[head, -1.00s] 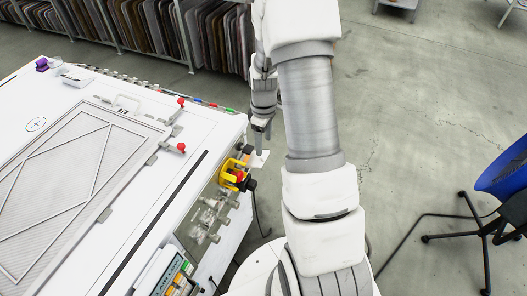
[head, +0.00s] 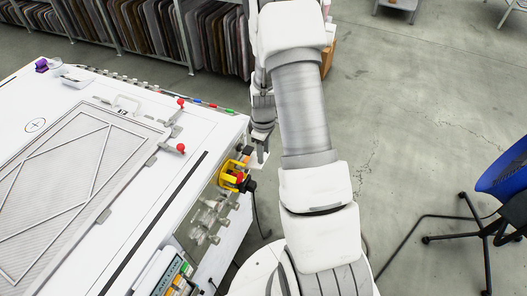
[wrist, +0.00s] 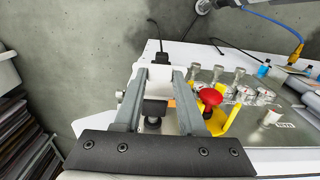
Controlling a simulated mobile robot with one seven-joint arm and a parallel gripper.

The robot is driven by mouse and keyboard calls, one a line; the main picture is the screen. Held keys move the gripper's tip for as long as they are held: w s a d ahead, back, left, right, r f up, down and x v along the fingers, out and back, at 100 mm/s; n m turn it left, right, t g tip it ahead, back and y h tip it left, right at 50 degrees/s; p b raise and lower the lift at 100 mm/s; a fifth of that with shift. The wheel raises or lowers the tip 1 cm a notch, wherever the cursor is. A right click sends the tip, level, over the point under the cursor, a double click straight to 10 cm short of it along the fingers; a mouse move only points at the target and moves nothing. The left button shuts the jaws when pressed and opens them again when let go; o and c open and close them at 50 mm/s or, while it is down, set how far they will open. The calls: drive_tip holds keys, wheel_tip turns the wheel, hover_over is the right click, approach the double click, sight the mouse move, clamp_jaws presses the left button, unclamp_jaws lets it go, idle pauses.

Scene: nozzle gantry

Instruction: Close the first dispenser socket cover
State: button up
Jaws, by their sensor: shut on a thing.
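My gripper (head: 262,154) reaches down at the right edge of the white machine table. In the wrist view its two grey fingers (wrist: 159,78) stand either side of a small white piece, which looks like the socket cover (wrist: 160,73). The fingers are shut on it at their tips. In the head view a pale plate edge (head: 261,162) shows at the fingertips. A black knob-like part (wrist: 154,107) lies between the fingers, nearer the camera. The socket itself is mostly hidden, and I cannot tell the cover's exact angle.
A red emergency button in a yellow guard (head: 233,176) sits close beside my gripper; it also shows in the wrist view (wrist: 211,98). Several metal knobs (head: 211,218) line the panel. A screen frame (head: 75,175) covers the table. Open floor lies right, with a blue chair (head: 505,175).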

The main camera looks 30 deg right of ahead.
clamp_jaws()
idle(0.8)
